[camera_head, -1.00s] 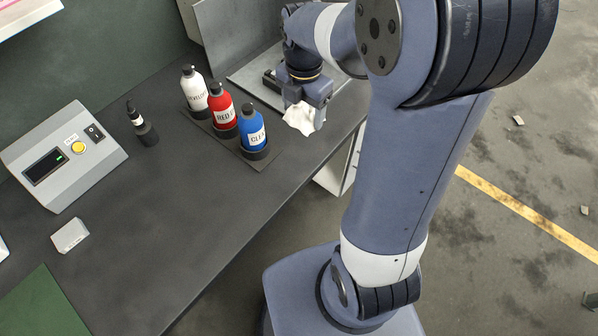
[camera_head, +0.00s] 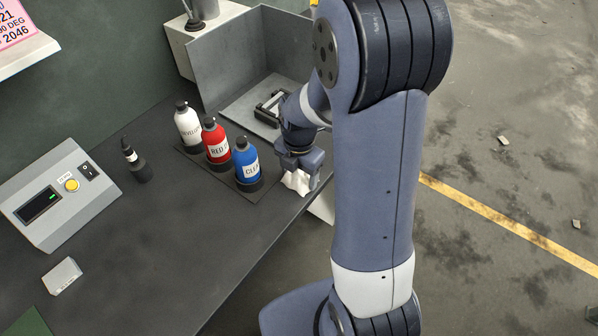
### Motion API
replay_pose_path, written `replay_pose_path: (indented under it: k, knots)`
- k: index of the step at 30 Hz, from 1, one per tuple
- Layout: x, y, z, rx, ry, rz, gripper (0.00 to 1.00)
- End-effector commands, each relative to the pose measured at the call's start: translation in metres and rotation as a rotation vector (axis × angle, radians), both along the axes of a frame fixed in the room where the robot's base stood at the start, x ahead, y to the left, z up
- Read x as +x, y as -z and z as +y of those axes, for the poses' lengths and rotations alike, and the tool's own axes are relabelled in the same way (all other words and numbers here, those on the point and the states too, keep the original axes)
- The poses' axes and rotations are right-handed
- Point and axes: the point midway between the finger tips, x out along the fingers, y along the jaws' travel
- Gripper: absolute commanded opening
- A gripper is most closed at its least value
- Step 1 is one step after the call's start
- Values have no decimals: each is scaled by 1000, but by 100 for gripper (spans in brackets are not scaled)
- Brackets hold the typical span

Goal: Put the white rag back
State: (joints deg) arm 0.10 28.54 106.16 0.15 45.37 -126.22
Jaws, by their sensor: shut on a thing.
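The white rag (camera_head: 296,182) hangs crumpled below my gripper (camera_head: 300,172), which is shut on it. The gripper points down near the right edge of the dark table, to the right of the blue bottle. The upper part of the rag is hidden by the gripper. I cannot tell whether the rag's lower end touches the table.
White (camera_head: 188,124), red (camera_head: 216,141) and blue (camera_head: 246,162) bottles stand in a row on a dark holder. A grey metal tray (camera_head: 240,106) with a black-framed item (camera_head: 268,108) lies behind. A control box (camera_head: 60,195), small dark bottle (camera_head: 136,162) and white block (camera_head: 62,276) are left.

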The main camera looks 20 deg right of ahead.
Motion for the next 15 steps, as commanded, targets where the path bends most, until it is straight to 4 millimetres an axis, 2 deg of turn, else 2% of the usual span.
replay_pose_path:
  k: [8,9,15]
  knots:
    - [0,4,0,0,0,0,47]
    - [0,4,0,0,0,0,69]
    - [0,3,0,0,0,0,85]
